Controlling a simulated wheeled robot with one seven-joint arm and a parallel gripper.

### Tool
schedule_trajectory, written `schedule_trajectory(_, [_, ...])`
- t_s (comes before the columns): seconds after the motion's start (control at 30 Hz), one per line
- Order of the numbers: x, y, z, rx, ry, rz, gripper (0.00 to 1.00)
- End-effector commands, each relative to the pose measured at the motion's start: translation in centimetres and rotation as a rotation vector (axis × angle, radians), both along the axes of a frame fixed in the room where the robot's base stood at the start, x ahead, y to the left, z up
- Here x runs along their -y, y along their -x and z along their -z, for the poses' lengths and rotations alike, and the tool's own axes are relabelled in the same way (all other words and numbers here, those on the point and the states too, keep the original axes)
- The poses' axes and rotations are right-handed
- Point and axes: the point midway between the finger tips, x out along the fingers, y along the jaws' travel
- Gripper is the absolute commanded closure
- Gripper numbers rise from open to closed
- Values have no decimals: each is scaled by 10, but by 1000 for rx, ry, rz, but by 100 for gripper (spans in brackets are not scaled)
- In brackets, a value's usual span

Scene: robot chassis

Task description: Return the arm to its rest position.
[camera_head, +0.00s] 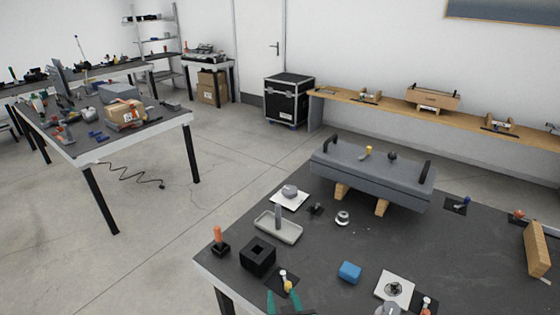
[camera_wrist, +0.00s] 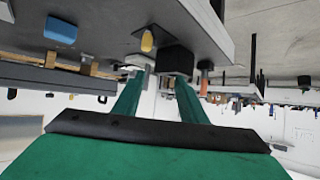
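My gripper (camera_head: 285,299) shows at the bottom edge of the head view, near the front of the dark work table (camera_head: 330,245). Its two teal fingers stand apart with nothing seen between them. In the wrist view, where the scene appears upside down, the open fingers (camera_wrist: 158,84) reach toward the table edge. A black square block (camera_head: 257,256) lies beyond the fingers and also shows in the wrist view (camera_wrist: 177,61). Most of my arm is out of the head view, so its overall pose cannot be told.
Near the gripper are a small yellow-topped part (camera_head: 287,281), a blue block (camera_head: 349,271), a white plate (camera_head: 394,290) and an orange-handled piece (camera_head: 219,240). A grey tray (camera_head: 279,227) and a large grey chassis (camera_head: 371,176) on wooden blocks lie farther back.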

Motion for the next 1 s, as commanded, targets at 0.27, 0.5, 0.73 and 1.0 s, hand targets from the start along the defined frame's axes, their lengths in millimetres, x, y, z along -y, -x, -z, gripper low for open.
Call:
schedule_trajectory(0.27, [1, 27, 30, 20, -11, 38, 62])
schedule_trajectory(0.5, [2, 74, 65, 58, -18, 88, 62])
schedule_trajectory(0.73, [4, 130, 86, 107, -16, 128, 62])
schedule_trajectory(1.0, [3, 202, 93, 164, -8, 154, 62])
